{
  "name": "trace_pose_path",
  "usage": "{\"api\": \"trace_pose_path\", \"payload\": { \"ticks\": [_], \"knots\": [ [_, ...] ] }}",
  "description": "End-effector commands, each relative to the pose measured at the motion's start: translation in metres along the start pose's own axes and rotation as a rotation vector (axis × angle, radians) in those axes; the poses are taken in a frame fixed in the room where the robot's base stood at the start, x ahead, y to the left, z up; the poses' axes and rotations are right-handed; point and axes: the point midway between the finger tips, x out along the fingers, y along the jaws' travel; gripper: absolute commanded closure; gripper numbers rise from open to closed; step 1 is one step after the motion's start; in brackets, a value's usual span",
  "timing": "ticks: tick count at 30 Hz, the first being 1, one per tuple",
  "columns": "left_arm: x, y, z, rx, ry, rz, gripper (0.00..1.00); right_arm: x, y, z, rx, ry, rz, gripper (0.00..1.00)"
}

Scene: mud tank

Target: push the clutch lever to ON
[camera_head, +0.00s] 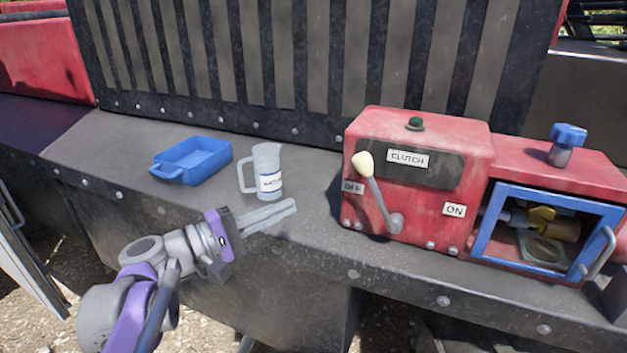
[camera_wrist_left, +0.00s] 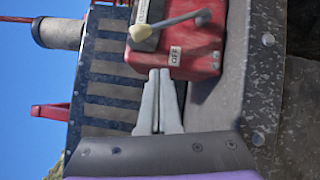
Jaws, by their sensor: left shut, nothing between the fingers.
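The clutch lever (camera_head: 377,192) is a grey rod with a cream knob (camera_head: 362,164), on the front of a red box (camera_head: 460,135). It leans up and to the left, with the knob near the OFF label (camera_head: 352,187). The ON label (camera_head: 454,210) is to the right of its pivot. My left gripper (camera_head: 293,205) is shut and empty, left of the box and apart from the lever, fingers pointing toward it. In the left wrist view the fingertips (camera_wrist_left: 160,72) point toward the red box, near the OFF label (camera_wrist_left: 174,56), with the knob (camera_wrist_left: 140,32) beyond. My right gripper is not in view.
A white measuring jug (camera_head: 266,170) and a blue tray (camera_head: 195,160) stand on the dark ledge behind my left gripper. Right of the lever is a blue-framed opening (camera_head: 492,212) with a brass part (camera_head: 545,222). A blue knob (camera_head: 567,137) is on top.

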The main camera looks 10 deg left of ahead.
Motion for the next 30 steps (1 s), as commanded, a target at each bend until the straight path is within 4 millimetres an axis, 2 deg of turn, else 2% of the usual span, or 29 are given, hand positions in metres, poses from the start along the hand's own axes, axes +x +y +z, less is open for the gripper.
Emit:
{"api": "trace_pose_path", "payload": {
  "ticks": [3, 6, 17, 23, 30],
  "knots": [
    [-0.002, 0.017, -0.009, -0.022, -0.001, 0.066, 1.00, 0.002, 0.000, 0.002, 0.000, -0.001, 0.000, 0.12],
    [-0.002, 0.022, -0.011, -0.029, -0.001, 0.088, 1.00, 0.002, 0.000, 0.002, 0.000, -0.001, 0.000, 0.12],
    [0.000, 0.023, -0.010, -0.030, -0.003, 0.089, 1.00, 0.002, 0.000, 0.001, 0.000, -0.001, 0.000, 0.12],
    [0.025, 0.025, -0.009, -0.030, -0.005, 0.088, 1.00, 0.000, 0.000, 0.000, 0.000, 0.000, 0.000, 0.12],
    [0.077, 0.030, -0.009, -0.031, -0.007, 0.089, 1.00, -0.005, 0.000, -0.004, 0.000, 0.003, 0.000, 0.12]
  ]
}}
